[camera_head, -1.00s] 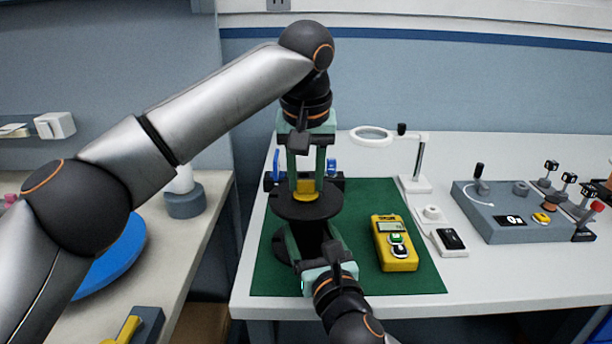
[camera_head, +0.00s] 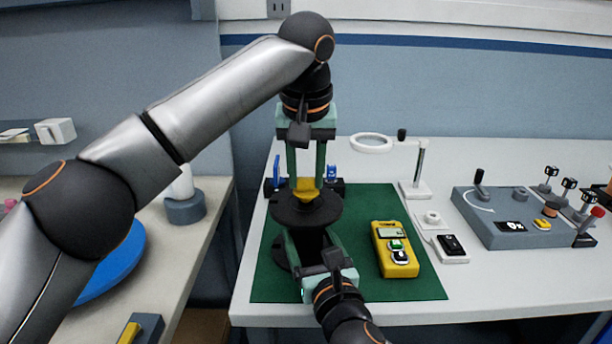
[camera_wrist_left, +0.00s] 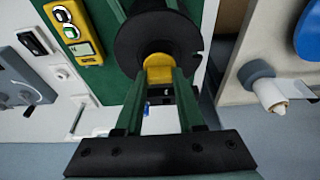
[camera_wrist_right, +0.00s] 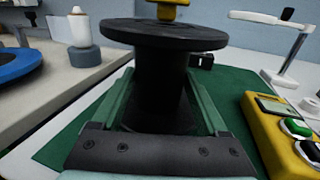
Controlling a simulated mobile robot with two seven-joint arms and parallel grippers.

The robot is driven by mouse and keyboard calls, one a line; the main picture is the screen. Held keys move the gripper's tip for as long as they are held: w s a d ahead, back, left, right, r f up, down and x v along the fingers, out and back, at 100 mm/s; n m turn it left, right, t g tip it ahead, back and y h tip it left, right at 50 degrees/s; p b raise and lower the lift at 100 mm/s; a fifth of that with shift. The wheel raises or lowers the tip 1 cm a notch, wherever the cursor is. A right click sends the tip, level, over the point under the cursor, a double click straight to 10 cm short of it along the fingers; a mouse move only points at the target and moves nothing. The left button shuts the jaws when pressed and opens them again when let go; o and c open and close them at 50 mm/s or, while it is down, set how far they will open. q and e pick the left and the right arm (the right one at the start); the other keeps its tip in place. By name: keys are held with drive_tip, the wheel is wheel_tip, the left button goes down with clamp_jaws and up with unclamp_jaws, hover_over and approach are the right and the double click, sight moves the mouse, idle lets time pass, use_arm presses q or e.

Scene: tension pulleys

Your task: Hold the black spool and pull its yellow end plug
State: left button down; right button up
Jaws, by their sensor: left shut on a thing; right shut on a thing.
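The black spool (camera_head: 309,210) stands upright over the green mat, its round top flange facing up. My right gripper (camera_head: 308,240) is shut on its core below the top flange; the right wrist view shows the core (camera_wrist_right: 158,85) between the fingers. The yellow end plug (camera_head: 305,190) is at the centre of the top flange. My left gripper (camera_head: 305,182) comes down from above and is shut on the plug, which also shows between its fingers in the left wrist view (camera_wrist_left: 158,68). I cannot tell whether the plug's lower end is still inside the spool.
A yellow meter (camera_head: 394,250) lies on the green mat (camera_head: 350,285) right of the spool. A ring magnifier stand (camera_head: 416,187) and a grey pulley fixture (camera_head: 500,225) stand further right. A black stand with blue levers (camera_head: 333,183) is behind the spool.

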use_arm(q)
drive_tip(key=shift+r, duration=0.75)
use_arm(e)
drive_tip(key=shift+f, duration=0.1)
use_arm(q)
drive_tip(key=shift+r, duration=1.9)
use_arm(e)
drive_tip(key=o, duration=1.5)
drive_tip(key=shift+s, duration=0.1)
